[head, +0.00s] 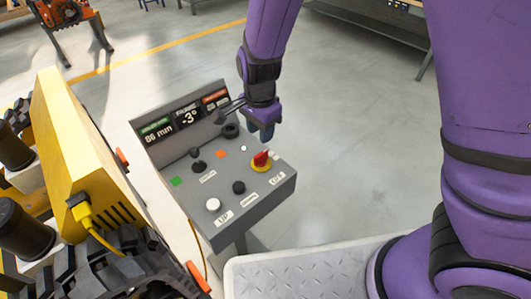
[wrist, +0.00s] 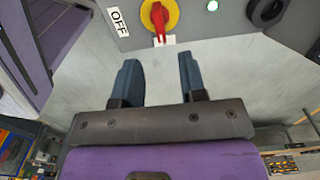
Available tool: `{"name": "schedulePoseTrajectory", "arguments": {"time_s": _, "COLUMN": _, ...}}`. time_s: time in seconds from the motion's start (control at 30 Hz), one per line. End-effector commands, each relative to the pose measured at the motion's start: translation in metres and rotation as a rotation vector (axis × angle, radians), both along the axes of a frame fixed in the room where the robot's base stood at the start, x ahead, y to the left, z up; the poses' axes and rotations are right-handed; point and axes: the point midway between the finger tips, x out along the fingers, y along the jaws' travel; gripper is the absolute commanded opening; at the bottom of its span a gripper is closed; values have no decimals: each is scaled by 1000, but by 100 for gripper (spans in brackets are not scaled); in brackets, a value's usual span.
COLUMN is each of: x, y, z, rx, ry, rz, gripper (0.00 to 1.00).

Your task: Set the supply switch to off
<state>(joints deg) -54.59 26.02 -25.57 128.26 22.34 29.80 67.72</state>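The supply switch is a red rotary handle on a yellow disc (head: 262,158) near the right edge of the grey console's sloped top. In the wrist view the red handle (wrist: 159,20) points down the picture, over a white label (wrist: 170,40) whose text is hidden. An OFF label (wrist: 118,21) lies to the left of the disc, away from the handle's tip. My gripper (head: 263,136) is above and behind the switch, at the console's far right side. In the wrist view its two blue fingers (wrist: 160,78) are apart with nothing between them, short of the handle.
The console (head: 225,215) also carries black knobs, a white button (head: 213,204), green and orange squares and a display panel (head: 184,120). A yellow-and-black tracked machine (head: 70,150) stands close on the left. Open floor (head: 350,130) lies to the right of the console.

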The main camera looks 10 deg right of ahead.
Motion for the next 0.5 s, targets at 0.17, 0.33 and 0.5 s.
{"name": "schedulePoseTrajectory", "arguments": {"time_s": 0.17, "x": 0, "y": -2, "z": -32, "rx": -4, "ry": 4, "rz": -3, "gripper": 38}}
{"name": "schedulePoseTrajectory", "arguments": {"time_s": 0.33, "x": 0, "y": -2, "z": -61, "rx": -3, "ry": 4, "rz": -2, "gripper": 38}}
{"name": "schedulePoseTrajectory", "arguments": {"time_s": 0.5, "x": 0, "y": -2, "z": -83, "rx": -2, "ry": 2, "rz": -1, "gripper": 38}}
